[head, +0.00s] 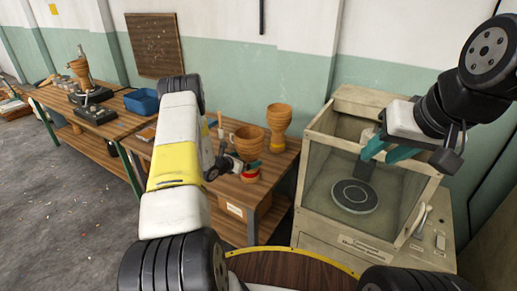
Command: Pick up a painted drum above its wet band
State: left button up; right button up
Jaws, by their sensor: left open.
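A goblet drum (249,137) stands upright on the wooden bench, with its wide orange bowl at the top. A red band (250,179) shows low on it. My left gripper (248,165) is at the drum's narrower part, just above the red band, and its teal fingers are apart. Whether they touch the drum is hard to tell, as the bowl and my arm hide part of them. A second orange drum (279,120) stands behind, near the wall.
A beige open-fronted booth (318,150) with a round dark turntable (354,196) stands at right; the turntable is empty. A blue bin (141,101) and another drum (79,67) on a stand are on the far left bench. My left arm covers part of the near bench.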

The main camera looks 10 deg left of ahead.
pick_arm(q)
jog(key=shift+x, duration=1.4)
jog(key=c, duration=2)
grip_shut()
jog(key=shift+r, duration=0.15)
